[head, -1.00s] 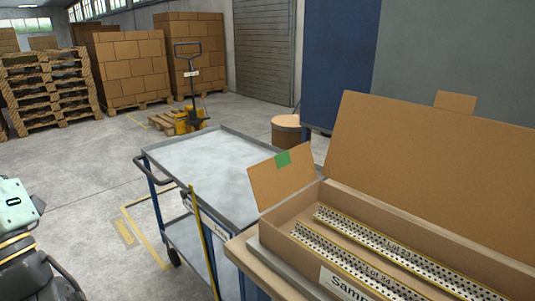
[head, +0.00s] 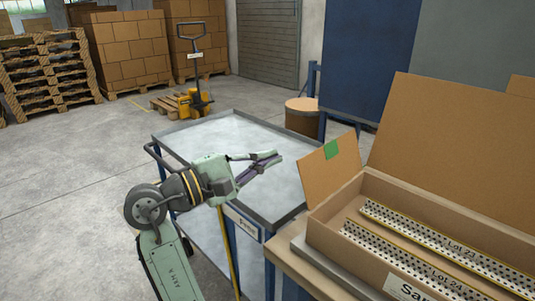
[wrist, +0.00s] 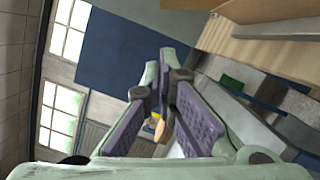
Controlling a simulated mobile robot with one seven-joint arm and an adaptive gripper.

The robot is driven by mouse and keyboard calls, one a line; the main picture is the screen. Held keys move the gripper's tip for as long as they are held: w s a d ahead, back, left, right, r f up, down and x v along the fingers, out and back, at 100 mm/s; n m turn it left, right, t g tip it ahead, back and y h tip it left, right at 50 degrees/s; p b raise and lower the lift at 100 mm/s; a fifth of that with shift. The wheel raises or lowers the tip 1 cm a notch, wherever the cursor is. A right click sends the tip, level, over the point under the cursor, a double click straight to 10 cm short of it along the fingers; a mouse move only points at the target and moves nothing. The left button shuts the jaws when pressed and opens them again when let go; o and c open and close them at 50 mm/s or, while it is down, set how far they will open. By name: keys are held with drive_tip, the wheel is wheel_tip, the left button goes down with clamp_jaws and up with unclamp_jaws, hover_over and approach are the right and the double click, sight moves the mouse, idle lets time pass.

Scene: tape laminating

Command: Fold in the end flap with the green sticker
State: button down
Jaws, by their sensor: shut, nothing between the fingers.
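A long open cardboard box (head: 345,232) stands at the right in the head view. Its left end flap (head: 322,180) stands up and leans outward, with a green sticker (head: 332,149) near its top edge. My gripper (head: 279,157) is shut and empty, left of the flap and apart from it, in front of the steel cart top. It points right, towards the flap. In the wrist view my purple-padded fingers (wrist: 164,72) fill the middle, and brown cardboard shows at the upper right. A small green patch also shows there; I cannot tell whether it is the sticker.
Two perforated strips (head: 425,240) lie in the box, whose tall lid (head: 460,140) stands open behind. The box rests on a table (head: 290,262). A blue cart (head: 225,128) with a bare top stands to the left. A round drum (head: 303,116) stands behind.

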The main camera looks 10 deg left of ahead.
sight(334, 166)
drive_tip(key=w+d+r+p, duration=0.2)
drive_tip(key=d, duration=0.6)
drive_tip(key=shift+w+d+p, duration=0.15)
drive_tip(key=shift+w+p, duration=0.1)
drive_tip(key=shift+p, duration=0.1)
drive_tip(key=shift+r, duration=0.15)
drive_tip(key=shift+s+d+r+m, duration=0.15)
drive_tip(key=shift+d+m, duration=0.1)
drive_tip(key=shift+m, duration=0.15)
